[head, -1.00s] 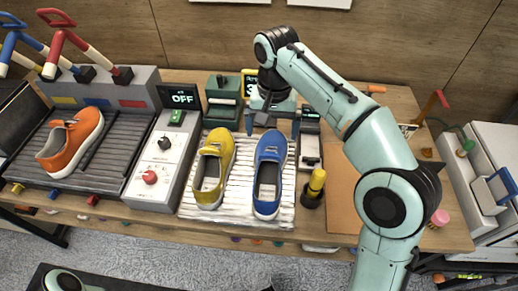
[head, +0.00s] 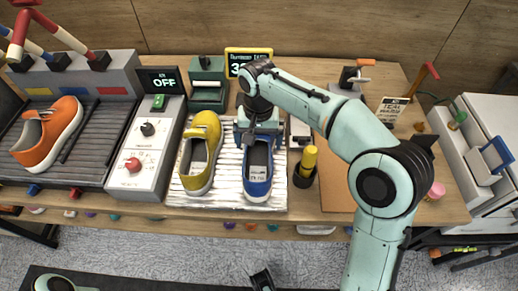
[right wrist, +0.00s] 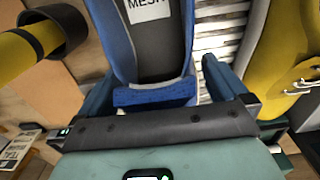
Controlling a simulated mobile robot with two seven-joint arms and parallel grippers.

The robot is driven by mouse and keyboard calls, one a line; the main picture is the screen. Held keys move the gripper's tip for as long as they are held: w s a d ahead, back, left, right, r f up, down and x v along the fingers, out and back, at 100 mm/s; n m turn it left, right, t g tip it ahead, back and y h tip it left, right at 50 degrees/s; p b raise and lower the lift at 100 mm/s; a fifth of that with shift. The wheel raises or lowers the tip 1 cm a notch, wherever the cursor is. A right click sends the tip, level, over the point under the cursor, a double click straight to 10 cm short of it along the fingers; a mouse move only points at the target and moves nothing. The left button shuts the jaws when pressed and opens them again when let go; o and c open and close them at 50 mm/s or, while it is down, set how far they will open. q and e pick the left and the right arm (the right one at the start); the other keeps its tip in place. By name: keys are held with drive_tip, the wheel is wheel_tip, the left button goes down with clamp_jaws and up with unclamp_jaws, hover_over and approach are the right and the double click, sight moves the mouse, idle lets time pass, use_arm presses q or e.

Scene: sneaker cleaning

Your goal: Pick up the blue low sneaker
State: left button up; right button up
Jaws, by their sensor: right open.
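The blue low sneaker (head: 258,186) lies on the white slatted mat (head: 227,200), right of a yellow sneaker (head: 199,152). A label lies inside its opening. My right gripper (head: 258,133) is open over the far end of the blue sneaker and covers that end in the head view. In the right wrist view the blue sneaker (right wrist: 185,40) lies between the two spread fingers of the gripper (right wrist: 155,85), one on each side. Whether the fingers touch it I cannot tell. A dark part of mine, perhaps my left gripper (head: 262,281), shows at the bottom edge.
A yellow-handled tool stands in a dark cup (head: 304,176) close right of the blue sneaker. A control box (head: 145,150) and an orange sneaker (head: 47,135) on a dark rack are at left. A green device (head: 208,85) and display (head: 247,60) stand behind.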

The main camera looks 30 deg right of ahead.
drive_tip(key=shift+f, duration=0.2)
drive_tip(key=c, duration=1.1)
drive_tip(key=shift+r, duration=0.15)
drive_tip(key=shift+c, duration=0.2)
wheel_tip(320, 180, up, 14)
drive_tip(key=p, duration=0.4)
drive_tip(key=shift+w, duration=0.1)
wheel_tip(320, 180, up, 10)
drive_tip(key=p, duration=0.6)
wheel_tip(320, 180, down, 4)
drive_tip(key=b, duration=0.3)
